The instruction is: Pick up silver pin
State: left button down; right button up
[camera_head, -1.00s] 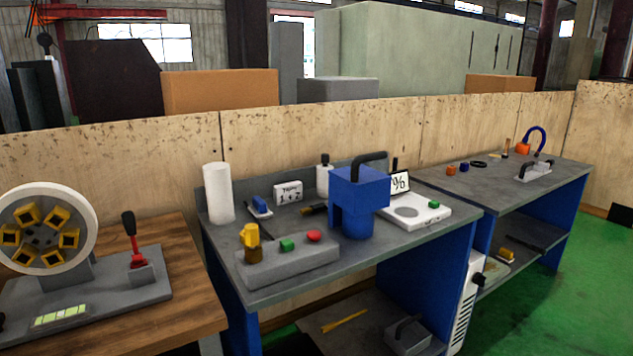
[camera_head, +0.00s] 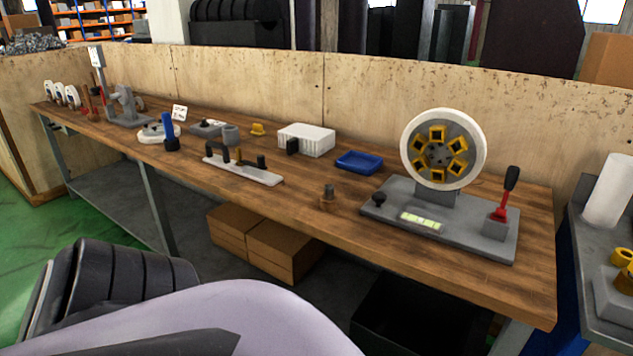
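I cannot make out a silver pin for certain. A small upright grey-brown piece (camera_head: 327,196) stands near the front edge of the wooden workbench (camera_head: 320,230), left of the wheel fixture (camera_head: 440,150). It is too small to tell what it is. Part of my own body fills the lower left and hides some of the floor and the space below the bench. Neither of my grippers shows.
The bench also holds a blue tray (camera_head: 359,162), a white ribbed bin (camera_head: 307,139), a white rail fixture (camera_head: 243,171) and a red-handled lever (camera_head: 506,195). Cardboard boxes (camera_head: 284,250) sit below. The bench front left of the lever's base is fairly clear.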

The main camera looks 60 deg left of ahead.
aim_at(330, 188)
jog(key=u, duration=1.85)
